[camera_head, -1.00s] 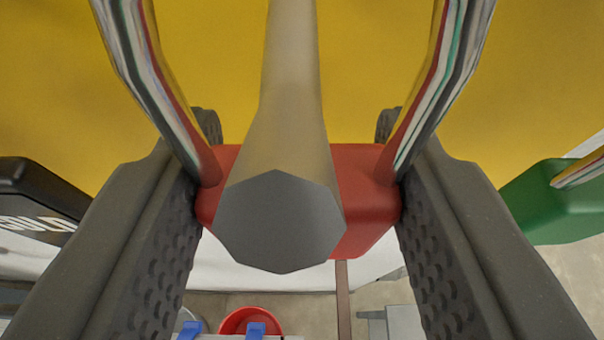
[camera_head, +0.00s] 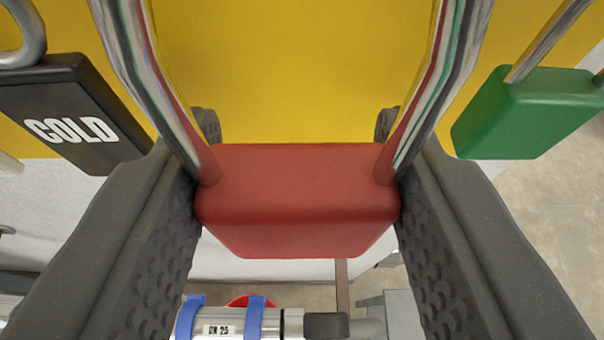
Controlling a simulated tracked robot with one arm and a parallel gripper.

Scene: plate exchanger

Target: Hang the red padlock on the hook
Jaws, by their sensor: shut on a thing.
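The red padlock (camera_head: 297,200) is held between the two dark, dimpled fingers of my gripper (camera_head: 297,205), which are shut on its sides. Its body is upright, and the two shiny shackle legs rise out of the top of the picture. The top of the shackle is cut off. The hook for the red padlock is not in view, so I cannot tell how the shackle stands relative to it.
A black padlock (camera_head: 72,112) marked COLD is at the left. A green padlock (camera_head: 535,112) is at the right. A yellow board (camera_head: 300,70) stands behind. Below are a silver pipe (camera_head: 222,328) with blue bands and a red round object (camera_head: 245,301).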

